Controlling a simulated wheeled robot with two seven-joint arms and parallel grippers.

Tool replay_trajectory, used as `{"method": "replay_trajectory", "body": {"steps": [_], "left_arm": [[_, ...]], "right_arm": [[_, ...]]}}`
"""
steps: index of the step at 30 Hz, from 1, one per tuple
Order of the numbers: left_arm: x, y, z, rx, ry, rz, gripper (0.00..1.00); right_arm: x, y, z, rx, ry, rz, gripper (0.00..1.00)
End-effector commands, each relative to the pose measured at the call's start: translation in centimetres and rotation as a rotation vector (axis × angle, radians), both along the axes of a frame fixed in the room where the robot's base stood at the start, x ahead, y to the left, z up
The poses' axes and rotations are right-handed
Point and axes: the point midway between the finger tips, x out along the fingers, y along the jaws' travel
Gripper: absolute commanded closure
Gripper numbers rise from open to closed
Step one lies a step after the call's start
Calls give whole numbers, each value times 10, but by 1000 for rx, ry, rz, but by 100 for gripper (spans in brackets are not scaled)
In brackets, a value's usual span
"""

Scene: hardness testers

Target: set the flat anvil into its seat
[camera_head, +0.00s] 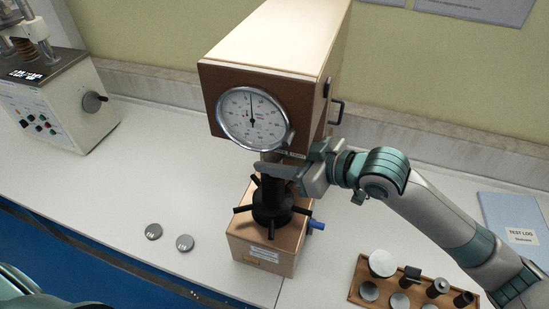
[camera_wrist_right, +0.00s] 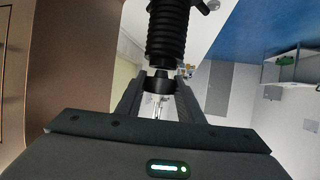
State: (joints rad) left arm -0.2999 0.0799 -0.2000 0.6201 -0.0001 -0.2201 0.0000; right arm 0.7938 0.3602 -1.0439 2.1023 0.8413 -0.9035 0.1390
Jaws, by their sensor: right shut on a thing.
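The hardness tester (camera_head: 262,75) stands in the middle with a round dial on its front. Its black ribbed screw column (camera_head: 272,200), with a spoked handwheel, rises below the head; the column also shows at the top of the right wrist view (camera_wrist_right: 168,35). My right gripper (camera_head: 272,170) reaches in from the right, between the tester's head and the column. It is shut on a small dark piece, the flat anvil (camera_wrist_right: 158,84), close to the column's end in line with it. I cannot tell whether they touch. My left gripper is out of view.
A wooden tray (camera_head: 355,288) with several anvils and parts lies at the front right. Two grey discs, a left one (camera_head: 153,231) and a right one (camera_head: 185,243), lie on the bench. Another tester (camera_head: 65,105) stands at the left. A blue test log (camera_head: 512,228) lies at the right.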

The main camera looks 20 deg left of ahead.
Motion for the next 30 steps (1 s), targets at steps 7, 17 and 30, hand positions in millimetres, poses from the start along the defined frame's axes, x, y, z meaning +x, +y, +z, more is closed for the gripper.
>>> {"method": "replay_trajectory", "body": {"steps": [7,17,30], "left_arm": [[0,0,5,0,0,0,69],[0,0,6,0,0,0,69],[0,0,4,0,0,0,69]], "right_arm": [[0,-1,1,1,0,0,86],[-1,-1,1,1,0,0,86],[-1,-1,-5,0,0,0,86]]}}
